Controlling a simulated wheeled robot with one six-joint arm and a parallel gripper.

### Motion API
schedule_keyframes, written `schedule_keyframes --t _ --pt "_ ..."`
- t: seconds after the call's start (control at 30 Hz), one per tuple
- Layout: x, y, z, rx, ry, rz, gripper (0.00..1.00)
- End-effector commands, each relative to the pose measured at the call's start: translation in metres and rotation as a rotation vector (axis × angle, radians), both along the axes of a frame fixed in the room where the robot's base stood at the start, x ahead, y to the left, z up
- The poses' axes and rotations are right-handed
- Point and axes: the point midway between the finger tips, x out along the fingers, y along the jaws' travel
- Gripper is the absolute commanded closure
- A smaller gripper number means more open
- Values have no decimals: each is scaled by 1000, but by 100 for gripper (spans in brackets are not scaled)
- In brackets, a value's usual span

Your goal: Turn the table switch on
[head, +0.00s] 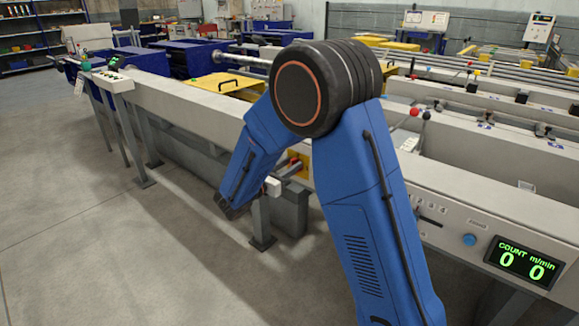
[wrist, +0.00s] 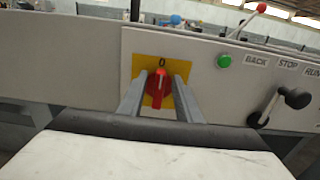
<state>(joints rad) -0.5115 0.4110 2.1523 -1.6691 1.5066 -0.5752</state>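The table switch is a red rotary knob (wrist: 157,86) on a yellow plate (wrist: 144,62) on the table's grey front panel. A "0" is printed above it. The knob stands nearly upright with its top end toward the 0. My gripper (wrist: 161,92) is open, with one finger on each side of the knob. I cannot tell whether the fingers touch it. In the head view, the yellow plate (head: 304,160) shows partly behind my gripper (head: 291,167), and my arm covers much of that area.
Right of the switch are a green button (wrist: 224,61) and a black-knobbed lever (wrist: 296,97) under BACK, STOP and RUN labels. A display (head: 522,262) reads COUNT 0 and m/min 0. Table legs (head: 262,222) stand below; the floor (head: 110,240) at left is clear.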

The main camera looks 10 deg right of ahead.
Motion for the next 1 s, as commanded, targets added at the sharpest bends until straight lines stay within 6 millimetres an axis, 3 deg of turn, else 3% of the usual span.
schedule_keyframes --t 0.07,0.2,0.67,1.0 --pt "0 0 0 0 0 0 69" --pt "0 0 0 0 0 0 100" --pt "-1 -1 0 36 -50 0 100" --pt "-5 -3 -1 186 -256 0 100"
